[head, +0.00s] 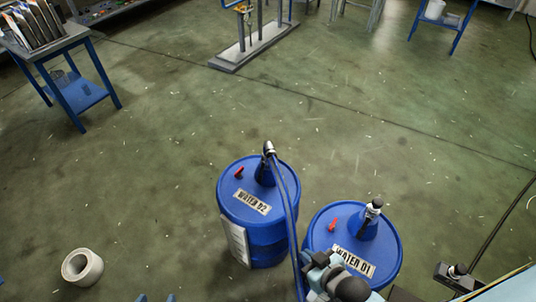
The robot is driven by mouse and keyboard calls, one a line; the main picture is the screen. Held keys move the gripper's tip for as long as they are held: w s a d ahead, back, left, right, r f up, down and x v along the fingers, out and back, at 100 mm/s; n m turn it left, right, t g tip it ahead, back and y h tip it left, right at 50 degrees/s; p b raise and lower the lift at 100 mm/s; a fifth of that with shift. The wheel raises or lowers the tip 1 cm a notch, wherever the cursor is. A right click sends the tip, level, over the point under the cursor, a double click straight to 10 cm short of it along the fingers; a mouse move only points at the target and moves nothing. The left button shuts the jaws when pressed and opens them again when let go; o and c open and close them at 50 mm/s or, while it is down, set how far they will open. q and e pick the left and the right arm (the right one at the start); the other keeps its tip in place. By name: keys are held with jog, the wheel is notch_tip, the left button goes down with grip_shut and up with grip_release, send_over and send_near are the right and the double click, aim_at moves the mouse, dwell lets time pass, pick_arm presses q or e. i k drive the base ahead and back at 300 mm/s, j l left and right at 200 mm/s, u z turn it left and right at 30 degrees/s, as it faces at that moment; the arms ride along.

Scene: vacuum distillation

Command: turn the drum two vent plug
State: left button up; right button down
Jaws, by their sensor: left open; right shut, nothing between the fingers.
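The blue drum marked WATER 02 (258,232) stands upright near the middle. Its red vent plug (239,172) sits on the left of the lid. A dark fitting (268,148) with a blue hose rises from the lid's back. My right gripper (308,262) is shut and empty, low in the picture over the near left edge of the WATER 01 drum; I cannot tell if it touches. My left gripper (155,298) shows only as two tips at the bottom edge, open and apart from the drums.
The blue drum marked WATER 01 (388,248) stands close at the right, with a red plug (332,225) and a capped fitting (374,208). The blue hose (291,210) hangs down between the drums. A white ring-shaped object (82,267) lies at left. Floor behind the drums is clear.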

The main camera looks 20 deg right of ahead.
aim_at(239, 173)
jog(key=i+l+z, duration=0.1)
jog(key=z, duration=0.15)
jog(key=i+j+z, duration=0.25)
jog(key=i+j, duration=0.2)
jog(key=j, duration=0.2)
jog(key=i+j+z, duration=0.15)
jog(key=j, duration=0.2)
jog(key=i+j+z, duration=0.1)
jog(key=i+j, duration=0.15)
jog(key=j, duration=0.15)
jog(key=i+j+z, duration=0.15)
jog(key=j, duration=0.25)
jog(key=i+j+z, duration=0.15)
jog(key=j, duration=0.25)
jog(key=i+j+z, duration=0.1)
jog(key=j, duration=0.3)
jog(key=i+j+z, duration=0.15)
jog(key=j, duration=0.3)
